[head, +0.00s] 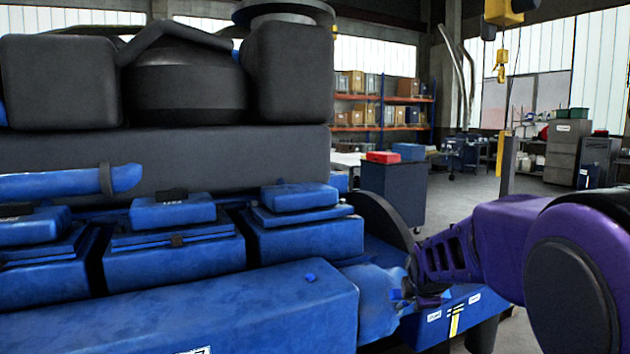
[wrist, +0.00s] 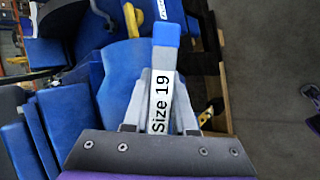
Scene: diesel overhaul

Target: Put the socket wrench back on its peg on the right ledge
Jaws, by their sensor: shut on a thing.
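The socket wrench (wrist: 160,85) shows in the wrist view as a grey bar with a blue end and a white "Size 19" label. My gripper (wrist: 160,118) is shut on it, with one finger on each side, and the blue end points away from the gripper. In the head view my gripper (head: 415,290) is at the right end of the blue engine, low and above or beside a blue ledge (head: 425,335) with white labels and a yellow stripe. The wrench is mostly hidden there. I cannot make out the peg in either view.
The blue engine block (head: 250,315) fills the left and middle of the head view, close to my gripper. A dark cabinet (head: 395,195) with a red box (head: 382,157) stands behind. Open grey floor (head: 525,205) lies at the right.

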